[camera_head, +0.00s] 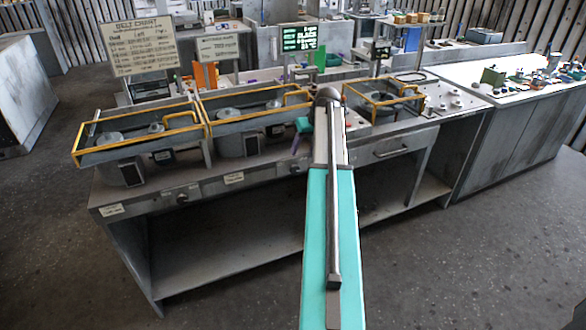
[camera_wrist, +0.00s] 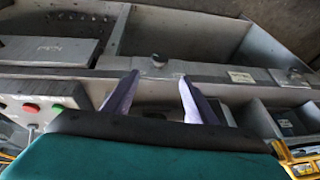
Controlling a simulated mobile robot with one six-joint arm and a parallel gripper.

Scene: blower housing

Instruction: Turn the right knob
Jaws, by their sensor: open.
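The right knob shows in the wrist view (camera_wrist: 157,61) as a small dark round knob on the bench's front strip. In that view it lies just beyond and between my fingertips, apart from them. In the head view a small knob (camera_head: 295,169) shows just left of my arm. My gripper (camera_wrist: 158,82) is open, with two purple-grey fingers and nothing between them. In the head view my gripper (camera_head: 296,146) is small and partly hidden by my arm, above the bench front. The left knob (camera_head: 182,198) also shows in the wrist view (camera_wrist: 294,73).
Yellow-railed frames (camera_head: 140,152) with grey housings stand along the bench top. A drawer (camera_head: 395,149) is to the right of my arm. A lower shelf (camera_head: 225,250) runs under the bench. The floor in front is clear.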

